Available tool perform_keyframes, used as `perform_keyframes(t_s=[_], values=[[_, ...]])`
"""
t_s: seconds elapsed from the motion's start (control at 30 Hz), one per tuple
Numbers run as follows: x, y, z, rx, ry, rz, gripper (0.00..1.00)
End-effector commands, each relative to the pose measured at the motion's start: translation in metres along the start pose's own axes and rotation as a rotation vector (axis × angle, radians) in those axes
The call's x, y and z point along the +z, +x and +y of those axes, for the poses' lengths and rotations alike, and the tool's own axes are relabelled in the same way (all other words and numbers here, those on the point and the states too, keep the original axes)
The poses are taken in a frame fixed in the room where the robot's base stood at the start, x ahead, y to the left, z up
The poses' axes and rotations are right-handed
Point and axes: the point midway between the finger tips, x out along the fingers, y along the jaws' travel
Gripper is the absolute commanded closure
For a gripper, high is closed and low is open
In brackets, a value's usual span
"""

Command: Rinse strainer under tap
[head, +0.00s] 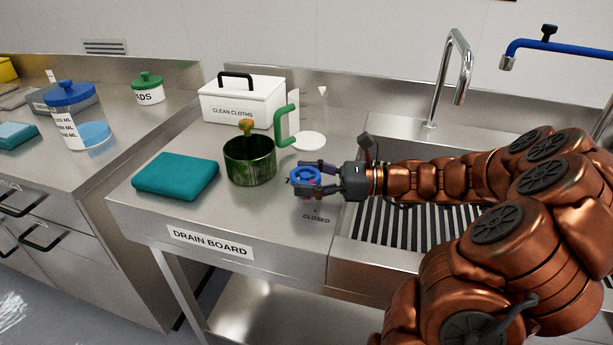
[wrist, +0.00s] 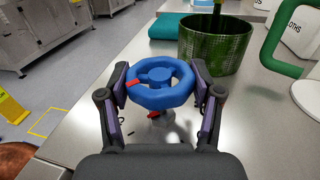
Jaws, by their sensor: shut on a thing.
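My gripper (head: 318,182) is shut on a blue handwheel (head: 303,175) that stands on the drain board by a "CLOSED" label. In the wrist view, its fingers (wrist: 160,88) flank the handwheel (wrist: 160,98) on both sides. A red mark is on the wheel's left rim, with another red mark below it. A dark green, mottled cylindrical basket (head: 250,162), probably the strainer, stands upright left of my gripper; it also shows in the wrist view (wrist: 214,46). A chrome tap (head: 456,75) rises behind the sink, and a blue tap (head: 555,47) is at the upper right.
A teal folded cloth (head: 176,175) lies left of the basket. A white "CLEAN CLOTHS" box (head: 243,102) and a green curved handle (head: 283,127) stand behind. The striped sink (head: 400,225) is partly hidden by my arm. The front of the drain board (head: 218,213) is clear.

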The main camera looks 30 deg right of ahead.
Motion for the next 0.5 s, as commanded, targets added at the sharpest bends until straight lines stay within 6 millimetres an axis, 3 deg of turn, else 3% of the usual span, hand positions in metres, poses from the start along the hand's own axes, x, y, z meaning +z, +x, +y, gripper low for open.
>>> perform_keyframes(t_s=[0.5], values=[[0.0036, 0.0005, -0.0015, 0.207, 0.001, 0.0, 0.7]])
